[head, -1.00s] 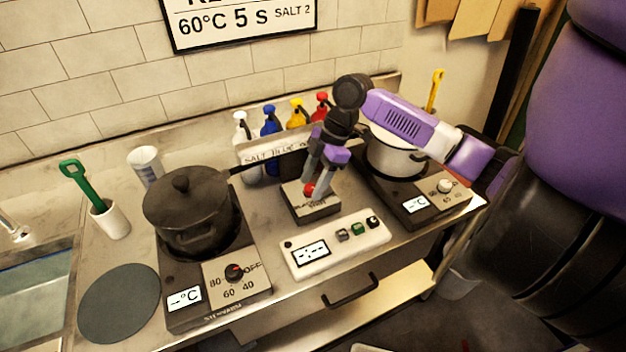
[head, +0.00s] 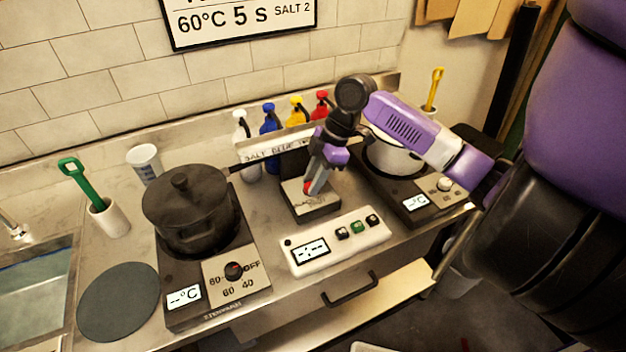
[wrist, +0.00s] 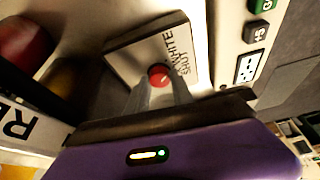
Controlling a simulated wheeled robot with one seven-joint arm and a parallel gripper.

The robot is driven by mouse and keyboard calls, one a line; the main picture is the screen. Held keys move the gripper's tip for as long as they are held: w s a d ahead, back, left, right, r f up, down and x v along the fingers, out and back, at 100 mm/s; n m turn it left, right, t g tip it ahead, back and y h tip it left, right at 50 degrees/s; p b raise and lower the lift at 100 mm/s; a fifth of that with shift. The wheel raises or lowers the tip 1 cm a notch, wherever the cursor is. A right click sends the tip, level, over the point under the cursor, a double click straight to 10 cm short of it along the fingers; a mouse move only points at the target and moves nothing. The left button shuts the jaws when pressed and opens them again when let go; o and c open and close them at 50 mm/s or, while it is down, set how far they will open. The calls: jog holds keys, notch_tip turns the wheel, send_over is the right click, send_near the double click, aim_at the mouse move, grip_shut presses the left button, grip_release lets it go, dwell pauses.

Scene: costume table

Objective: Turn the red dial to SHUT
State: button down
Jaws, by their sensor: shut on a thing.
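The red dial (wrist: 159,75) sits on a small box (wrist: 139,43) whose light face carries the words WHITE and SHUT in the wrist view; other lettering is partly hidden. In the head view the box (head: 318,210) stands mid-counter, and the dial (head: 308,187) shows at the fingertips. My gripper (head: 312,190) points down onto the dial from above and is shut on it. In the wrist view the two fingers (wrist: 161,90) reach either side of the dial. The dial's exact setting cannot be read.
A white panel with buttons (head: 335,243) lies just in front of the box. A dark lidded pot (head: 190,212) stands left on a hotplate, and a white pot (head: 390,158) stands right behind my arm. Several coloured bottles (head: 270,130) line the back.

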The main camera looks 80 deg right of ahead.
jog(key=m, duration=0.2)
jog(key=m+t+h+b, duration=0.1)
jog(key=m, duration=0.1)
jog(key=shift+a+f+m+h+b, duration=0.1)
jog(key=shift+a+m+h+b, duration=0.1)
jog(key=shift+m+h+b, duration=0.6)
jog(key=shift+m, duration=0.8)
jog(key=c, duration=1.1)
grip_release()
jog(key=shift+s, duration=0.1)
jog(key=v, duration=0.8)
jog(key=shift+a, duration=0.1)
